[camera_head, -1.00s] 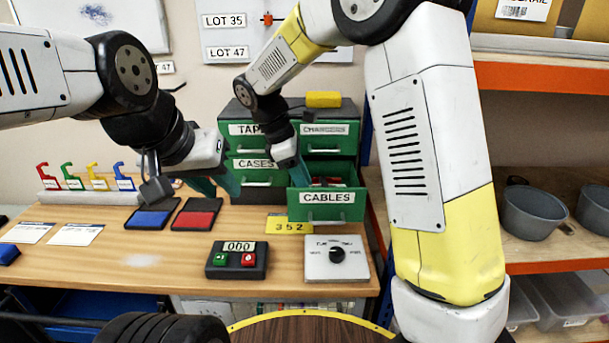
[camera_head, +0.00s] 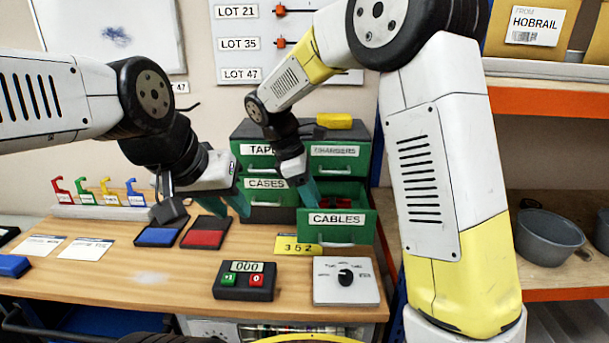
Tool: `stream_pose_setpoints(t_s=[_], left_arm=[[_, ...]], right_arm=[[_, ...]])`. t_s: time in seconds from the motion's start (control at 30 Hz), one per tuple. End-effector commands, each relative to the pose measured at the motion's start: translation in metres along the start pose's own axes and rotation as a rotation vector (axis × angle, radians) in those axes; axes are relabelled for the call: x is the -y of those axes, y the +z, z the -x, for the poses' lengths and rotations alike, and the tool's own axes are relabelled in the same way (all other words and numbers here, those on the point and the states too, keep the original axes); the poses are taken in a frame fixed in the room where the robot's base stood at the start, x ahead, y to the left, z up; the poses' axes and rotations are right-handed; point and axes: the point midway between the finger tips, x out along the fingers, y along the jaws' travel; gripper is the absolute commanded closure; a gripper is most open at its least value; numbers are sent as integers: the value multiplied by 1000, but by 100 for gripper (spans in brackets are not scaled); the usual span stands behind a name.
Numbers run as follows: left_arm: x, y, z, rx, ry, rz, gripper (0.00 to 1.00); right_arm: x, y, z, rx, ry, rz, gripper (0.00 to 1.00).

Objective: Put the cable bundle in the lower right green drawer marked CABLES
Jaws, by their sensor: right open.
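The green drawer marked CABLES (camera_head: 337,234), at the lower right of the drawer unit, is pulled open. Some dark and reddish contents show inside it, too small to make out. I cannot pick out the cable bundle for sure. My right gripper (camera_head: 308,193) is open, its teal fingers pointing down at the left end of the open drawer; the tips are partly hidden by its front. My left gripper (camera_head: 232,202) is left of the drawer unit, above the bench beside the red pad. Its teal fingers look apart, with nothing seen between them.
The drawers marked CASES (camera_head: 266,184) and CHARGERS (camera_head: 334,151) look shut. Red (camera_head: 204,233) and blue (camera_head: 159,236) pads, a button box (camera_head: 244,281) and a dial box (camera_head: 346,281) lie on the bench (camera_head: 140,279). Shelves with grey bowls (camera_head: 545,240) stand at right.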

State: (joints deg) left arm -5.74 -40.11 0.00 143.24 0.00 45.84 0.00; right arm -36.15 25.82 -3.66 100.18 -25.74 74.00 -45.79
Motion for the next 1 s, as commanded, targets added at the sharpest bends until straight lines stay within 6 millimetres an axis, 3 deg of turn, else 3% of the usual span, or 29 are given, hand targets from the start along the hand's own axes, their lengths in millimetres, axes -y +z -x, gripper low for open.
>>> stream_pose_setpoints(t_s=[0.3, 0.5, 0.7, 1.0], left_arm=[[0, 0, 0, 0, 0, 0, 71], [0, 0, 0, 0, 0, 0, 71], [0, 0, 0, 0, 0, 0, 71], [0, 0, 0, 0, 0, 0, 71]], right_arm=[[0, -1, 72, -3, 3, 0, 52], [0, -1, 102, -1, 0, 1, 52], [0, -1, 112, 0, -1, 1, 52], [0, -1, 112, 0, -1, 1, 52]])
